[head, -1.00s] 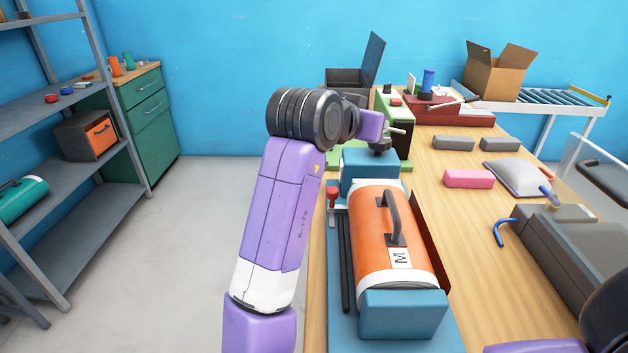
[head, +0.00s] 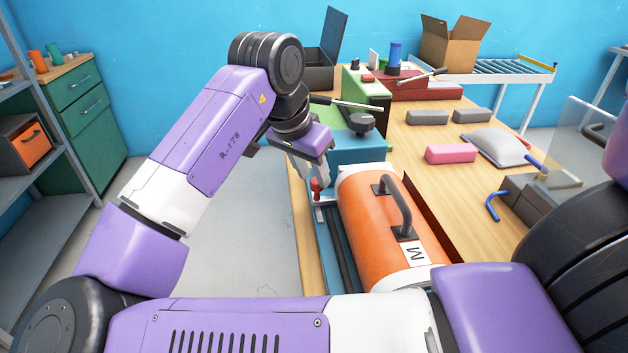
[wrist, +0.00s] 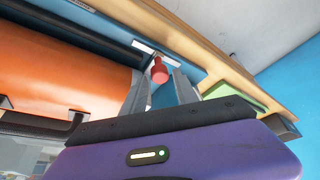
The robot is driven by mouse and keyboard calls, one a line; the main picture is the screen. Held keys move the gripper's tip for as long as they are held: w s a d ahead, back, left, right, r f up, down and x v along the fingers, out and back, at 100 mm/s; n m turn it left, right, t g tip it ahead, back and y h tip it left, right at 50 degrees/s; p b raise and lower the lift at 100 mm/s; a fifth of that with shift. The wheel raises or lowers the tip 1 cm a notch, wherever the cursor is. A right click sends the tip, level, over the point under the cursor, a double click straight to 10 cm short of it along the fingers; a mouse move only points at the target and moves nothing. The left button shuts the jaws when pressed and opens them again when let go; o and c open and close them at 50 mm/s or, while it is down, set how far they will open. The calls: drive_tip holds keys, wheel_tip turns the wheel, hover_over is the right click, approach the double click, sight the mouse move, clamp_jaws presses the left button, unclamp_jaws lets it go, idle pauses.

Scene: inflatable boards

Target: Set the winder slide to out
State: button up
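The winder has an orange drum (head: 370,222) with a dark handle and an M label, set between blue blocks. Its slide is a red knob (head: 316,185) on a pale crosspiece by the dark rails (head: 342,255) along the drum's left side, at the far end. My gripper (head: 324,172) is just above the knob, pointing down. In the wrist view the two grey fingers of my gripper (wrist: 161,82) are apart, and the red knob (wrist: 159,72) shows between their tips. I cannot tell whether they touch it.
A green device (head: 365,92) and a grey lever stand close behind the winder. A pink block (head: 450,154), a grey cushion (head: 496,147) and grey blocks lie to the right on the wooden bench. Open floor lies left of the bench.

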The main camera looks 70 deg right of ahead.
drive_tip(key=shift+x, duration=1.2)
clamp_jaws()
idle(0.6)
